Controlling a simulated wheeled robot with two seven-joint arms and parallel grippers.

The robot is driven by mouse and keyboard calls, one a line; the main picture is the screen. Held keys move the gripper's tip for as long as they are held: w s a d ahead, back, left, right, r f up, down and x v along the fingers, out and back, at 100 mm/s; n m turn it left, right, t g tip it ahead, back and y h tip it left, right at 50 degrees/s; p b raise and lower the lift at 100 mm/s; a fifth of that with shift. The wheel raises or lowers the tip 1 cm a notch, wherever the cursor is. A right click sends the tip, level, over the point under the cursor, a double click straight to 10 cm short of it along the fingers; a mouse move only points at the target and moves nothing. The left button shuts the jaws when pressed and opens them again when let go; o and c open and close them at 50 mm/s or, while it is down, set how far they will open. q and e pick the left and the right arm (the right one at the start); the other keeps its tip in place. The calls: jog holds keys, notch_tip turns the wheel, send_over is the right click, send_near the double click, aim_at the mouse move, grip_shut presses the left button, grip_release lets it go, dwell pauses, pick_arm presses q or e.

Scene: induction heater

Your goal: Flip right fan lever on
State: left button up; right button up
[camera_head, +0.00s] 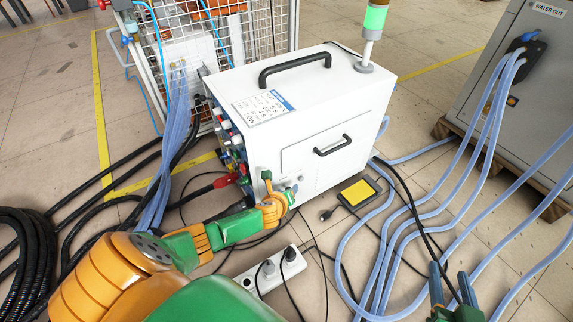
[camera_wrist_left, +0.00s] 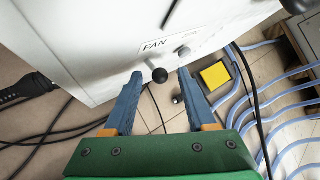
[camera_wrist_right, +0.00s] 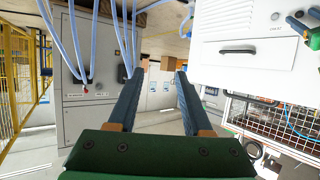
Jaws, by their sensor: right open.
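The fan lever shows in the left wrist view as a black ball knob (camera_wrist_left: 160,75) on a short stem, below the printed FAN label on the white heater box (camera_wrist_left: 80,40). My left gripper (camera_wrist_left: 160,88) is open, with one blue finger on each side of the knob; I cannot tell whether they touch it. In the head view my left gripper (camera_head: 281,187) is at the lower front of the heater box (camera_head: 310,120), and the lever is hard to make out there. My right gripper (camera_head: 450,280) is open and empty at the lower right, away from the box; its fingers also show in the right wrist view (camera_wrist_right: 158,80).
A grey cabinet (camera_head: 500,80) with blue hoses (camera_head: 480,130) stands at the right. Hoses and black cables cross the floor. A yellow-topped pedal (camera_head: 358,192) and a white power strip (camera_head: 268,272) lie near the box. A wire cage (camera_head: 270,25) stands behind.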

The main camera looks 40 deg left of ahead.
pick_arm(q)
jog(key=p+v, duration=0.5)
jog(key=v, duration=0.2)
pick_arm(e)
jog(key=s+d+f+g+h, duration=0.2)
jog(key=s+d+f+g, duration=0.2)
jog(key=s+f+g, duration=0.6)
jog(key=shift+s+f+m+g+h, duration=0.3)
jog(key=shift+s+f, duration=1.3)
jog(key=shift+f, duration=1.9)
pick_arm(q)
jog(key=shift+s, duration=0.1)
pick_arm(e)
jog(key=shift+d, duration=0.1)
